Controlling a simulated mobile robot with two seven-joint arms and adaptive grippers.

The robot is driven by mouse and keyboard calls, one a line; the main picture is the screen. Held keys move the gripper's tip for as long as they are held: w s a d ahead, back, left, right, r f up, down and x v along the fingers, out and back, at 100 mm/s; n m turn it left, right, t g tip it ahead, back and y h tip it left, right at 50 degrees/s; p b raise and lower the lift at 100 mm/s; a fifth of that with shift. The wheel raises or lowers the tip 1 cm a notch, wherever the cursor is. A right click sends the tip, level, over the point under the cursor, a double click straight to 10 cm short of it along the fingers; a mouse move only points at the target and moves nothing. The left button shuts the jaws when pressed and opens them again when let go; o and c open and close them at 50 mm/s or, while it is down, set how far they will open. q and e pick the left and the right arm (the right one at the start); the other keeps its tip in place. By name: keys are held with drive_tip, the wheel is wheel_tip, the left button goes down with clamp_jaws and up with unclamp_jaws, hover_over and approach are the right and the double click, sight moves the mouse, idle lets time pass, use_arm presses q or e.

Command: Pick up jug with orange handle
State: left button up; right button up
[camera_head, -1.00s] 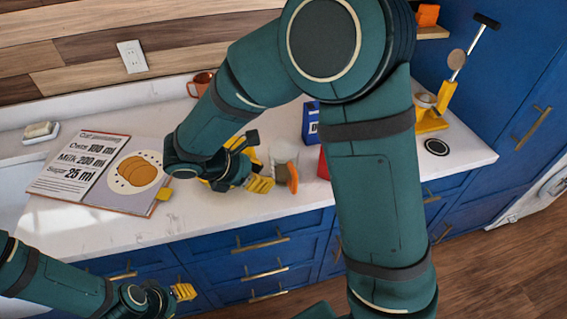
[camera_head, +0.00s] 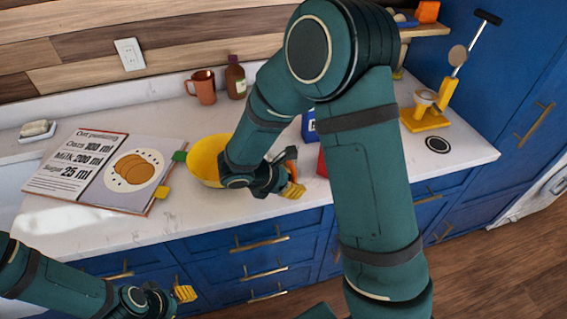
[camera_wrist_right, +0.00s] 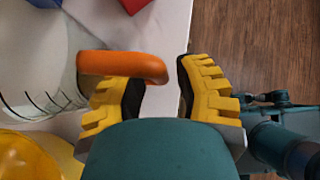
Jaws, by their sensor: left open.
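The jug (camera_wrist_right: 38,50) is clear with dark measuring marks and shows at the left of the right wrist view. Its orange handle (camera_wrist_right: 125,66) reaches across toward the gap between my right fingers. In the head view my right arm hides most of the jug, and a bit of the orange handle (camera_head: 291,154) shows. My right gripper (camera_wrist_right: 160,95) is open, with one finger by the jug side and the other beyond the handle's free end. It also shows in the head view (camera_head: 292,190). My left gripper (camera_head: 184,293) is open and empty, low in front of the drawers.
A yellow bowl (camera_head: 203,160) stands just left of the jug. A red item (camera_head: 322,163) and a blue box (camera_head: 309,127) are close on the right. A recipe book (camera_head: 95,170), a mug (camera_head: 203,87) and a brown bottle (camera_head: 235,78) are further off.

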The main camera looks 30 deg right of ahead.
sight(294, 170)
drive_tip(key=shift+d+f, duration=0.35)
clamp_jaws()
drive_tip(key=shift+r, duration=0.15)
wheel_tip(294, 170, up, 10)
drive_tip(key=shift+f+p, duration=0.1)
drive_tip(key=shift+p, duration=0.8)
